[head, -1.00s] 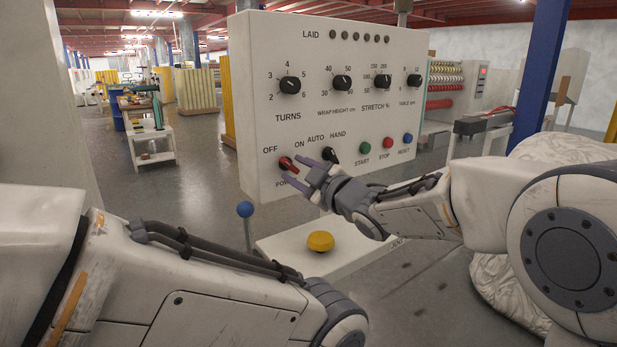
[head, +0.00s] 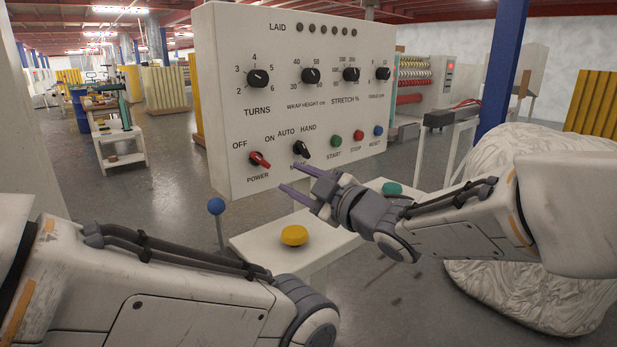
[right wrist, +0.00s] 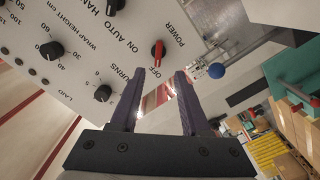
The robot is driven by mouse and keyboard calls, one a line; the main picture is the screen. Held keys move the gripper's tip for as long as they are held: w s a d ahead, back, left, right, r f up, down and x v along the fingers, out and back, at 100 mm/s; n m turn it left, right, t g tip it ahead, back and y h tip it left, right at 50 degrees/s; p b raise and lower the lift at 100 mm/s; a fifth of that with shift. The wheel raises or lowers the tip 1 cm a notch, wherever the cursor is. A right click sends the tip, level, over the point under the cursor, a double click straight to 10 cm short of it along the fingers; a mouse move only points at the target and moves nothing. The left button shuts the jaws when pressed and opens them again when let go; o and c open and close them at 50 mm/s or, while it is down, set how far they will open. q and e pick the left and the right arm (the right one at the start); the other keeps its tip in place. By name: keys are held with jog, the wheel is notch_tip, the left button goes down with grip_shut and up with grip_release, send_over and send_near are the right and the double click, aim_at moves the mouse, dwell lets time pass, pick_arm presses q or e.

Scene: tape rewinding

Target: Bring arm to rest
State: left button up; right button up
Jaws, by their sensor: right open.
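My right gripper (head: 287,175) is open and empty, in front of the lower part of the white control panel (head: 215,110). Its purple-grey fingers point left, to the right of and slightly below the red power knob (head: 260,160). In the right wrist view the two fingers (right wrist: 162,75) stand apart with nothing between them, and the red knob (right wrist: 157,52) shows beyond their tips. The black auto/hand knob (head: 301,149) is just above the fingers. My left arm (head: 170,290) crosses the lower left; its gripper is out of view.
A yellow button (head: 293,236) and a teal button (head: 392,188) sit on a white base below the panel. A blue-tipped lever (head: 216,206) stands at its left. A wrapped bulky load (head: 475,160) is behind my right arm. Open floor lies left of the panel.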

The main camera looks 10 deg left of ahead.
jog(key=s+d+f+m+g+h, duration=0.2)
jog(key=s+d+f+m+h, duration=0.25)
jog(key=f, duration=0.25)
jog(key=s+d+f+m+g+h, duration=0.1)
jog(key=s+d+f+m+h, duration=0.35)
jog(key=f, duration=0.35)
jog(key=s+d+f+m+g+h, duration=0.15)
jog(key=s+d+f+g, duration=0.25)
jog(key=s, duration=0.5)
jog(key=s+d+f+m+g+h, duration=0.1)
jog(key=s+d+f+g+h, duration=0.25)
jog(key=s, duration=0.65)
notch_tip(320, 180, up, 18)
jog(key=s+d+y+p, duration=0.1)
jog(key=p, duration=1.7)
jog(key=shift+s+d+r+m+p, duration=0.15)
jog(key=shift+s+d+m+p, duration=0.1)
jog(key=shift+d+m+p, duration=0.15)
jog(key=shift+g, duration=0.25)
